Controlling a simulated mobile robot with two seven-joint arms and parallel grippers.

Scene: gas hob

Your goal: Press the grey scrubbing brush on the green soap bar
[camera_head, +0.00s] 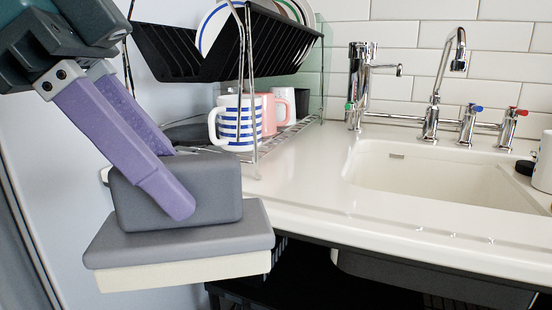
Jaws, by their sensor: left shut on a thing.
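The grey scrubbing brush (215,195) is held at the left of the head view, in front of the counter's left end. It has a blocky dark grey handle, a wider grey plate and a cream layer underneath. The cream side faces down and the brush sits nearly level. My left gripper (172,185), with purple fingers, comes from above left and is shut on the handle; the near finger lies across its front. The far fingertip is hidden behind the handle. I see no green soap bar in this view. My right gripper is not in view.
A white counter (310,190) with a sink (440,175) fills the right side. Chrome taps (430,125) stand behind the sink. A black dish rack (200,55) with plates is above a blue-striped mug (238,128) and a pink mug (270,112). The counter's front left is clear.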

